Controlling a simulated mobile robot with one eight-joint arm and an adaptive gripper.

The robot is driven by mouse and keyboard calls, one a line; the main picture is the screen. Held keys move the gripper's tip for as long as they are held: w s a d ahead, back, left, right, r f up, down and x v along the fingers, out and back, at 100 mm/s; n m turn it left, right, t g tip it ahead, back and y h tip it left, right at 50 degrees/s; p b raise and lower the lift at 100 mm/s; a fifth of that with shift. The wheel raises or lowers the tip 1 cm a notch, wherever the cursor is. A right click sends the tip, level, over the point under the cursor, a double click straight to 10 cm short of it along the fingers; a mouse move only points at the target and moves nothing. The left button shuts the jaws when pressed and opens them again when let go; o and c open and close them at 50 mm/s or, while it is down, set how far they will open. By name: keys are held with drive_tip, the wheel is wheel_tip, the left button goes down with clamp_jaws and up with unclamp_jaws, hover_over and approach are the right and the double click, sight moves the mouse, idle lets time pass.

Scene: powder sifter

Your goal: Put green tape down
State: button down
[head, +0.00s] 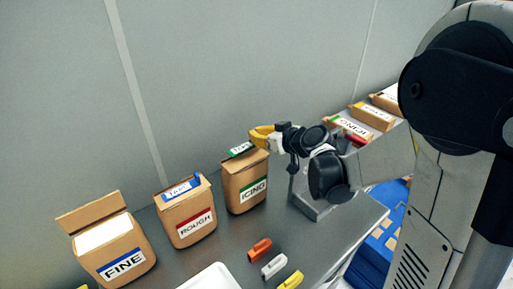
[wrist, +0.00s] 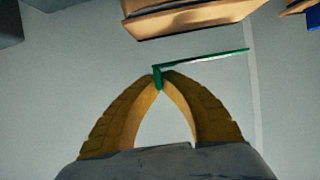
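The green tape (head: 240,148) is a thin flat piece with a white face and green edging. It shows at the fingertips of my gripper (head: 258,139), just above the top of the ICING bag (head: 245,184). In the wrist view the yellow fingertips (wrist: 160,77) meet on the green end of the tape (wrist: 205,60), which sticks out to the right. A brown bag (wrist: 190,18) is at the top of that view. I cannot tell whether the tape touches the bag.
The ROUGH bag (head: 187,216) with a blue tape on top and the open FINE bag (head: 113,250) stand to the left. Orange (head: 260,250), white (head: 274,266) and yellow (head: 291,281) clips lie in front, beside a white tray (head: 212,279). Packages (head: 371,117) lie at the back right.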

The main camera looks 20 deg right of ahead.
sight(257, 151)
drive_tip(key=shift+f+b, duration=0.95)
drive_tip(key=shift+f, duration=1)
drive_tip(key=shift+f, duration=0.1)
drive_tip(key=shift+f, duration=0.15)
drive_tip(key=c, duration=1.6)
unclamp_jaws()
